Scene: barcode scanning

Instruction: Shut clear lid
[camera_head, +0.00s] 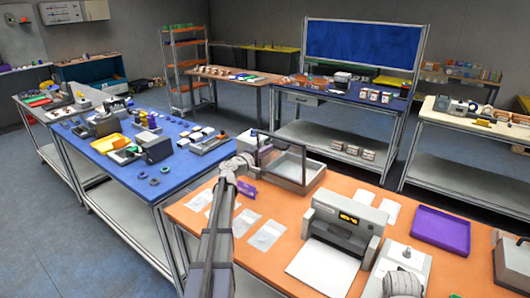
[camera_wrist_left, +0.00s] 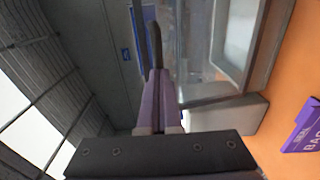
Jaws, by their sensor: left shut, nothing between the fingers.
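A grey box with a clear lid (camera_head: 284,153) stands at the back left of the orange-topped table. The dark-framed lid appears raised and tilted above the box body (camera_head: 297,184). My left gripper (camera_head: 262,150) is at the left side of the lid, shut and empty. In the left wrist view its purple fingers (camera_wrist_left: 155,85) are together, with the clear-sided box (camera_wrist_left: 228,45) close on the right. Whether the fingertips touch the lid cannot be told.
A purple packet (camera_head: 246,190) lies beside the box, and it also shows in the left wrist view (camera_wrist_left: 303,128). Clear bags (camera_head: 267,235) lie in front. A grey-white printer (camera_head: 343,222) and a purple tray (camera_head: 440,229) stand to the right. A blue-topped table (camera_head: 180,178) is left.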

